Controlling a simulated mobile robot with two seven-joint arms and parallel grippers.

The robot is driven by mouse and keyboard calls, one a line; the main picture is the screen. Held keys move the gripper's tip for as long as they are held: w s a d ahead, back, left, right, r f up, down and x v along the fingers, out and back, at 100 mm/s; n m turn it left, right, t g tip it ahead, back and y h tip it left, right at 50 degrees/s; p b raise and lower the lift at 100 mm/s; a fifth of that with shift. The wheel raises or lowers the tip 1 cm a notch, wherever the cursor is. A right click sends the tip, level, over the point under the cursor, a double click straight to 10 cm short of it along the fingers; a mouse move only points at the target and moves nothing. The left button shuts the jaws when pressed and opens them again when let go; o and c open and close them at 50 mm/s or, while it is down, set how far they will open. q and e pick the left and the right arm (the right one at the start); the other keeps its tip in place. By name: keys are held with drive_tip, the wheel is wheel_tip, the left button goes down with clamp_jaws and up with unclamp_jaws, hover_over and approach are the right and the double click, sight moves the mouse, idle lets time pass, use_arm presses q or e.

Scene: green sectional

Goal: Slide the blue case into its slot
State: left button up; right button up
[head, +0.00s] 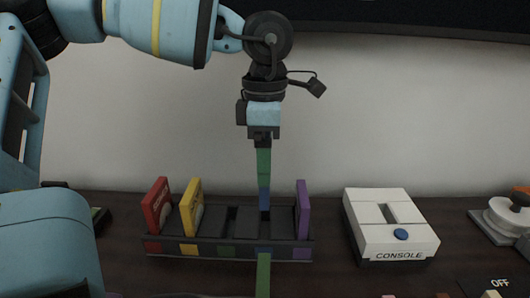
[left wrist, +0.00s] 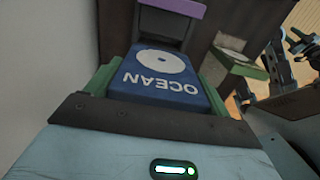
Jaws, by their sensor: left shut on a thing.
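My left gripper (head: 264,168) points straight down over the rack and is shut on the blue case (head: 264,199), which shows edge-on below the green fingers. In the left wrist view the blue case (left wrist: 165,78) shows its face with a white disc and the word OCEAN, with a green finger at each side. The dark rack (head: 170,246) has coloured labels along its front. The case is above the blue label, between two dark dividers; its lower end is near their tops. I cannot tell whether it is inside the slot.
The red case (head: 157,205), yellow case (head: 191,207) and purple case (head: 303,209) stand in the rack. A narrow green thing (head: 264,275) rises in front of it. A white console (head: 392,225) stands to the right. The pale wall (head: 400,120) is close behind.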

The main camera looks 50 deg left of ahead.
sight(265, 197)
use_arm(q)
drive_tip(key=shift+f+b, duration=1.55)
drive_tip(key=shift+f, duration=1.25)
use_arm(e)
drive_tip(key=f, duration=0.3)
drive_tip(key=shift+s+d+f, duration=0.2)
drive_tip(key=shift+s, duration=0.15)
drive_tip(key=shift+s, duration=0.1)
use_arm(q)
drive_tip(key=shift+f, duration=0.15)
use_arm(e)
drive_tip(key=shift+f, duration=0.1)
use_arm(q)
drive_tip(key=shift+f+b, duration=0.3)
drive_tip(key=shift+f, duration=0.05)
use_arm(e)
drive_tip(key=shift+f, duration=0.2)
use_arm(q)
drive_tip(key=shift+f+b, duration=0.3)
drive_tip(key=shift+f, duration=0.25)
use_arm(e)
drive_tip(key=shift+s+f+g, duration=0.3)
drive_tip(key=shift+f, duration=0.05)
use_arm(q)
drive_tip(key=shift+f+b, duration=0.45)
drive_tip(key=shift+f, duration=0.35)
use_arm(e)
drive_tip(key=shift+w+f, duration=0.3)
drive_tip(key=shift+f, duration=0.15)
